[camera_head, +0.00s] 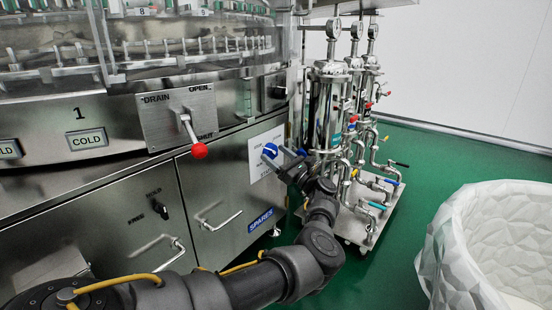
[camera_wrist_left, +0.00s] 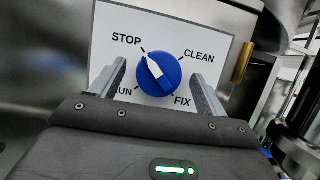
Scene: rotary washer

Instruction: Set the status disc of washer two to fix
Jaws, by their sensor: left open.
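The blue status disc (camera_head: 270,151) sits on a white plate (camera_head: 258,170) at the right end of the steel machine front. In the left wrist view, the disc (camera_wrist_left: 171,72) has a white pointer aimed up-left at STOP. CLEAN is at its upper right, FIX at its lower right, and a partly covered "UN" at its lower left. My left gripper (camera_wrist_left: 158,70) is open, with one finger to each side of the disc; I cannot tell whether they touch it. The left gripper (camera_head: 285,160) partly covers the plate in the head view. My right gripper is out of view.
A red-knobbed drain lever (camera_head: 199,151) and a black knob (camera_head: 160,209) are left of the plate. A door handle (camera_head: 218,220) sticks out below. Piping with valves (camera_head: 345,130) stands close on the right. A white bin (camera_head: 470,250) stands on the green floor.

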